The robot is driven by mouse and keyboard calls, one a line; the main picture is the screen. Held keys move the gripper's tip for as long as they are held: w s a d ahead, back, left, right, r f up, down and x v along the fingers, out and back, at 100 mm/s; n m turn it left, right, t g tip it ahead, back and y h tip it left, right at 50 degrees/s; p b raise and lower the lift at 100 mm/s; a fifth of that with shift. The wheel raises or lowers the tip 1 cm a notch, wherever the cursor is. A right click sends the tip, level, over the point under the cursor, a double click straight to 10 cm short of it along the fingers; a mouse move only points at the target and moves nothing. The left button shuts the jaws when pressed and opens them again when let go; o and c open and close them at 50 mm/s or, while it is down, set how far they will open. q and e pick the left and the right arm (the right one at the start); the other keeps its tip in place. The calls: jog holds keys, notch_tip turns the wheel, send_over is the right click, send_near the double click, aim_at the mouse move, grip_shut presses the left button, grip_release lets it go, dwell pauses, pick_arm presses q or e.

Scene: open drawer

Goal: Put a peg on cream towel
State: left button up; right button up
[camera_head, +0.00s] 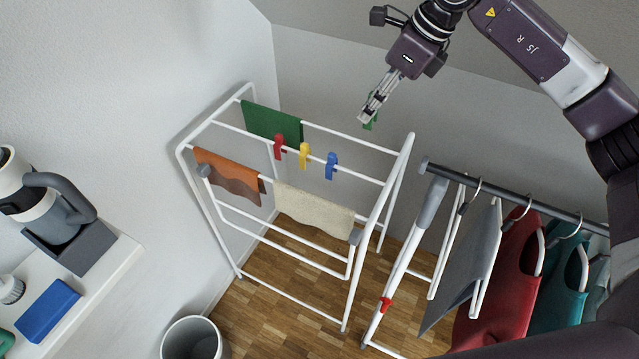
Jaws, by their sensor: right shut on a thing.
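My right gripper (368,112) is at the top centre, pointing down and to the left, above the back right of the white drying rack (392,185). It is shut on a small green peg (371,123), which is partly hidden by the fingers. The cream towel (310,208) hangs over the rack's front rod, in front of and below the gripper, and apart from it. A red peg (279,148), a yellow peg (304,156) and a blue peg (331,165) sit on a middle rod. My left gripper is out of view.
A green towel (270,123) and an orange-brown towel (228,176) also hang on the rack. A clothes rail (520,200) with several garments stands at the right. A grey bin (195,338) and a white shelf (110,262) are at the left.

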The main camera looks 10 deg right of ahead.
jog(key=p, duration=0.2)
send_over(311, 195)
jog(key=d, duration=0.1)
notch_tip(311, 195, down, 11)
jog(key=shift+f, duration=0.2)
jog(key=shift+s+a+f, duration=0.2)
jog(key=shift+a+f, duration=0.05)
jog(key=shift+a, duration=0.1)
jog(key=shift+f+b, duration=0.2)
jog(key=shift+b, duration=0.2)
notch_tip(311, 195, down, 7)
jog(key=b, duration=0.7)
jog(key=shift+f, duration=0.1)
jog(key=o, duration=0.8)
